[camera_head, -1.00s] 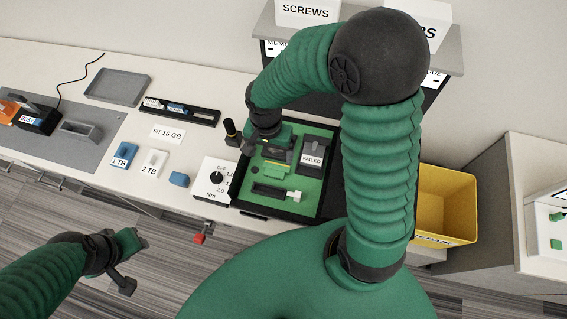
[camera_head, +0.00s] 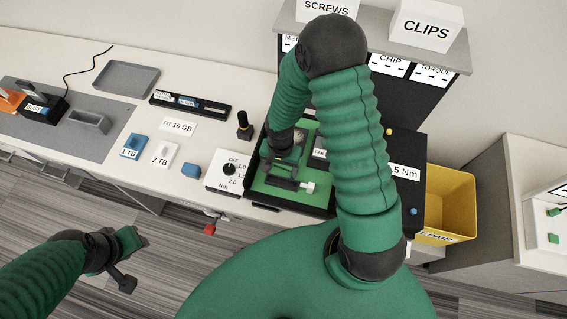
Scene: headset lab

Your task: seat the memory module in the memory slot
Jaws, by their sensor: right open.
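The green board (camera_head: 262,186) lies in a black tray on the bench. My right gripper (camera_head: 277,152) is open, pointing down over the board's upper left part; its own arm partly covers the view. A small yellow-green strip (camera_head: 284,168) lies just below the gripper; I cannot tell whether it is the memory module or whether it is seated. A dark elongated part with a white end piece (camera_head: 309,187) is on the board below it; I cannot tell if this is the memory slot. My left gripper (camera_head: 130,262) is open and empty, off the bench's front edge.
A black holder (camera_head: 217,113) with labelled pieces and a FIT 16 GB card (camera_head: 178,127) lie left of the board. A dark upright tool (camera_head: 244,128) and a dial box (camera_head: 228,170) stand close beside it. A yellow bin (camera_head: 450,207) is at right.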

